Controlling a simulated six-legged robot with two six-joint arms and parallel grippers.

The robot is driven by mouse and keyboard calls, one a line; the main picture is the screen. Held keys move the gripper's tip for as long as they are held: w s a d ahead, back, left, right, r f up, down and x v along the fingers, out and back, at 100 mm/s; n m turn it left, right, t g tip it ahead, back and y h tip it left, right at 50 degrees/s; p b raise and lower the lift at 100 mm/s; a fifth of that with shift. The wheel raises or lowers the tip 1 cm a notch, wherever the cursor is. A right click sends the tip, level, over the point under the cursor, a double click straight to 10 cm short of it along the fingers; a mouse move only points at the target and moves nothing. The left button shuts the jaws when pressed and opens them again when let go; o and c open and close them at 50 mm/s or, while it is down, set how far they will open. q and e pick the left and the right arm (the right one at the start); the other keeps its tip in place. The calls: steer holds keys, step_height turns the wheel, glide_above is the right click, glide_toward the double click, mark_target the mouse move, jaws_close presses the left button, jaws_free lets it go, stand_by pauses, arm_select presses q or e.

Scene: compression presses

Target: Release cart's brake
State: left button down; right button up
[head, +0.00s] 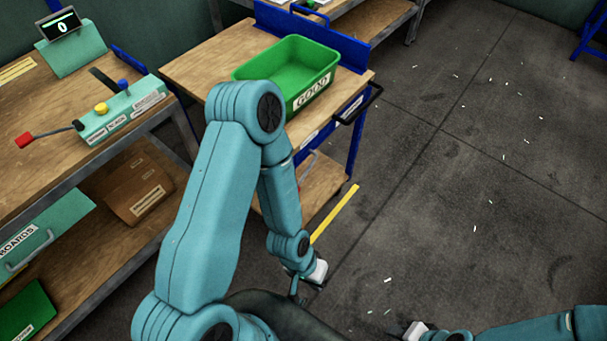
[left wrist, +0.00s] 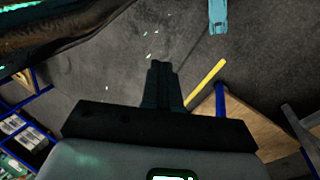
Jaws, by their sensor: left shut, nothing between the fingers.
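The cart (head: 215,68) has a wooden top, blue legs and a black handle (head: 358,105). It stands at the upper middle of the head view; part of its wooden surface (left wrist: 255,125) shows at right in the left wrist view. I cannot clearly make out a brake. A yellow bar or strip (head: 335,214) lies low beside the cart and also shows in the left wrist view (left wrist: 206,82). My left gripper (head: 294,292) is low in front of the cart, shut and empty, apart from the yellow strip. My right gripper (head: 396,330) is at the bottom edge, its fingers unclear.
A green bin (head: 305,75) labelled GOOD sits on the cart. At left is a wooden workbench (head: 40,105) with a teal press fixture (head: 122,108), a red-tipped lever (head: 25,140) and shelves below. Open grey floor (head: 470,190) with scattered white bits lies right of the cart.

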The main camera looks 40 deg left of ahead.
mark_target(304, 177)
arm_select(q)
steer(key=w+a+r+m+t+y+p, duration=0.2)
steer(key=w+a+r+t+y, duration=0.3)
steer(key=w+a+r, duration=0.9)
step_height(304, 177, up, 4)
steer(key=a, duration=0.2)
steer(key=shift+a+t+y+p, duration=0.3)
steer(key=shift+a+t+y, duration=0.1)
steer(key=b+x, duration=0.3)
steer(key=x, duration=1.1)
steer(key=shift+s, duration=0.1)
steer(key=shift+f, duration=0.1)
